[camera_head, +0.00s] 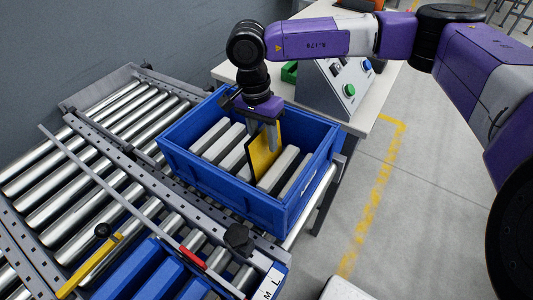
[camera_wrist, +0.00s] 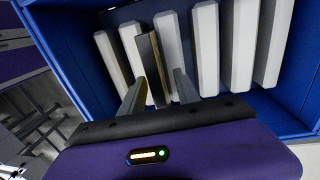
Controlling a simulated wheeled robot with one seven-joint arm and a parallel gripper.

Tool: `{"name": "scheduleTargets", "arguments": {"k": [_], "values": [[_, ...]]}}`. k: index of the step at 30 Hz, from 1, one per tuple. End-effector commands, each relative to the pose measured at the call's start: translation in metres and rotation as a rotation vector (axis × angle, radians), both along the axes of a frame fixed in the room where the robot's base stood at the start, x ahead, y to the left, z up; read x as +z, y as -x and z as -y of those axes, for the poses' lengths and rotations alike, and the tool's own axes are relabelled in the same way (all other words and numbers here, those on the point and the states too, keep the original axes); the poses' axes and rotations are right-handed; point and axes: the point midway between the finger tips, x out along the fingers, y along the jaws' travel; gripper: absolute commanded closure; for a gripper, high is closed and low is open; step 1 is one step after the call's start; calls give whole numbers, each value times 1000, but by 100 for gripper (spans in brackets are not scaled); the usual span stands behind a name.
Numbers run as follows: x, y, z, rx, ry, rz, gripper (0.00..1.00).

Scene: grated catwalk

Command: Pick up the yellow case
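The yellow case (camera_head: 262,160) stands on edge, slightly tilted, among the pale bars in the blue crate (camera_head: 240,197). In the wrist view the case (camera_wrist: 150,58) shows as a thin dark and yellow edge. My gripper (camera_head: 262,137) points down into the crate over the case. In the wrist view my gripper's fingers (camera_wrist: 160,78) are apart, with the case's near end between them. The case lies closer to the left finger, and a gap shows on its right. Whether the left finger touches it I cannot tell.
Several pale bars (camera_wrist: 207,45) stand close on both sides of the case. The crate walls surround them. A roller conveyor (camera_head: 100,135) lies to the left. A control box (camera_head: 335,88) with buttons stands on a table behind the crate. The floor at right is clear.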

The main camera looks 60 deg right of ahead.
Motion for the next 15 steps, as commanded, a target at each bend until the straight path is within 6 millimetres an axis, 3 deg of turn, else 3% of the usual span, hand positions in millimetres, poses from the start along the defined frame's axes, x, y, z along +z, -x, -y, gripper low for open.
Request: {"name": "scheduleTargets", "arguments": {"k": [2,8,15], "values": [[0,0,0,0,0,0,62],[0,0,0,-1,0,0,100],[0,0,0,-1,0,0,100]]}}
